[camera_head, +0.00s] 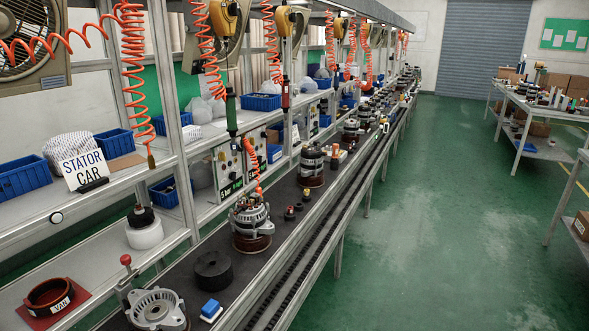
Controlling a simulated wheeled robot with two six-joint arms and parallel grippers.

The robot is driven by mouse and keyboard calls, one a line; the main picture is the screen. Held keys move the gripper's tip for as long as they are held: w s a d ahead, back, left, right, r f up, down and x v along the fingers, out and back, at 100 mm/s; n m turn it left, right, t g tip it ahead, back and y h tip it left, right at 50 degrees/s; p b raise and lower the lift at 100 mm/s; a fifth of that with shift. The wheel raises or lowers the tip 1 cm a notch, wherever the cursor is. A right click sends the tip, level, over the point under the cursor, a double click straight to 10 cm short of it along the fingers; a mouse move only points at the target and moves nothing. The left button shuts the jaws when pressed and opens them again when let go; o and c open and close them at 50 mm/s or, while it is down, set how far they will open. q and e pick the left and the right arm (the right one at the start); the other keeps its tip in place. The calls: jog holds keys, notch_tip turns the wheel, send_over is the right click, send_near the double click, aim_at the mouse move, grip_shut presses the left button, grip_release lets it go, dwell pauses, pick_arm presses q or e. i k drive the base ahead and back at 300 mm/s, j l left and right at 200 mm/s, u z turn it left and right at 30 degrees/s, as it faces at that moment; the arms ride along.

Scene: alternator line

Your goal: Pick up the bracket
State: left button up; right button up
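A silver, finned alternator housing part, which looks like the bracket (158,308), lies at the near end of the dark line top, cut off by the bottom edge of the picture. A round opening shows in its middle. Neither of my grippers is in view, so nothing shows of what they hold.
Beside the bracket are a black ring (213,271), a blue block (211,309) and a red-knobbed lever (126,262). An alternator (250,220) stands farther along. Orange coiled hoses hang above. The green floor (420,230) is clear.

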aim_at(156, 311)
jog(key=u, duration=1.25)
